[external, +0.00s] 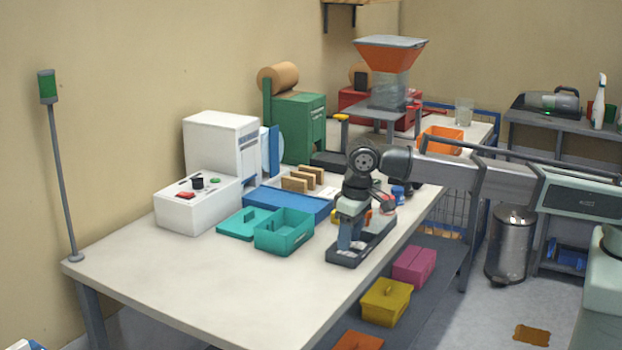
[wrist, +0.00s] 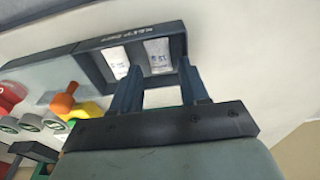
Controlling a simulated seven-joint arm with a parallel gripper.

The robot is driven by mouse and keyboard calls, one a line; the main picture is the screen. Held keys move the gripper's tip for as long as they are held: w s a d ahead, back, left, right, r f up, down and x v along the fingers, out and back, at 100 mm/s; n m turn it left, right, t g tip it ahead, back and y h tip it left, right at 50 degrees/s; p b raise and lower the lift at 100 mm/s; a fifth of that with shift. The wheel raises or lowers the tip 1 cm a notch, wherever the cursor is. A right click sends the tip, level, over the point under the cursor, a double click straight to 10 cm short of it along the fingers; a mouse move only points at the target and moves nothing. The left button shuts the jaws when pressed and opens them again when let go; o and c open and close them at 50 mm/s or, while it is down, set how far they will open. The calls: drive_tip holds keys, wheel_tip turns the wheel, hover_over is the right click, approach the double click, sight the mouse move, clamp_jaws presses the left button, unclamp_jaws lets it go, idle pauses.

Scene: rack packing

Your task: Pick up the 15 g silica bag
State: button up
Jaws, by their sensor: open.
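Two small white bags lie side by side in a dark grey tray (wrist: 90,47) in the wrist view. The right bag (wrist: 157,53) carries small print that seems to read 15; the left bag (wrist: 116,61) has print too small to read. My gripper (wrist: 159,72) is open, its two fingers apart with the right bag's near end between or just beyond their tips. I cannot tell whether the fingers touch it. In the external view my gripper (external: 350,240) points down over the dark tray (external: 345,259) at the table's right edge, and the bags are hidden.
Coloured objects, among them an orange one (wrist: 63,103), stand left of the bags. A teal bin (external: 284,233) stands left of the tray, with a blue tray (external: 290,203) behind. The table's front left (external: 190,270) is clear.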

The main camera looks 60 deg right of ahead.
sight(348, 253)
drive_tip(key=f, duration=0.3)
drive_tip(key=shift+w+f, duration=0.15)
drive_tip(key=shift+w, duration=0.05)
drive_tip(key=c, duration=0.8)
